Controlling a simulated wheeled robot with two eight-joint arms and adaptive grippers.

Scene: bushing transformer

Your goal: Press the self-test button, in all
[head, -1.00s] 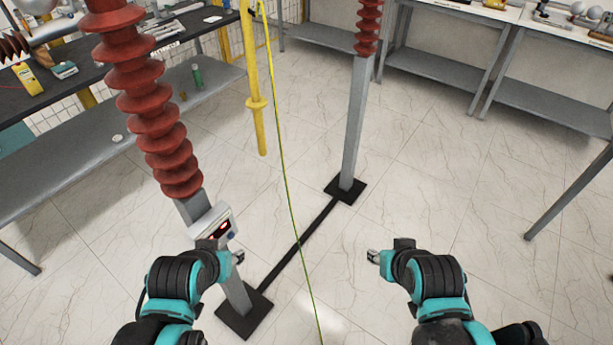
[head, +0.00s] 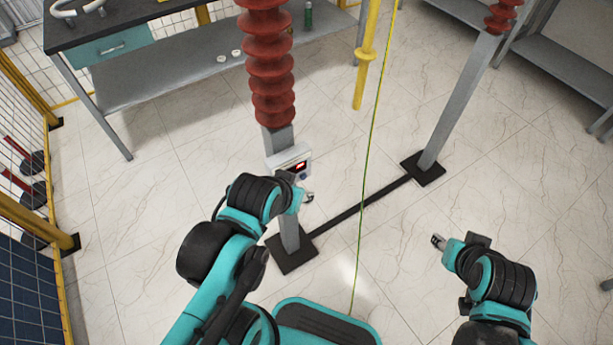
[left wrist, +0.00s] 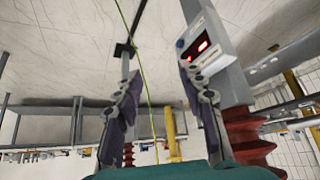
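A light grey box with a lit red display (head: 290,162) is mounted on the near grey post, below its red ribbed insulator (head: 268,75). It also shows at the upper right of the left wrist view (left wrist: 205,42), where a small round blue button (left wrist: 180,43) sits on its face. My left gripper (head: 307,197) is just below and right of the box in the head view. In the left wrist view its two fingers (left wrist: 158,78) are spread with nothing between them; contact with the box cannot be told. My right gripper (head: 438,241) is away over the floor, its fingers too small to judge.
A second post with an insulator (head: 455,110) stands to the right, joined by a dark floor bar (head: 360,207). A yellow pole (head: 366,55) and a thin green-yellow cable (head: 374,130) hang between. A workbench (head: 120,35) is behind; yellow-framed fencing (head: 30,215) is left.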

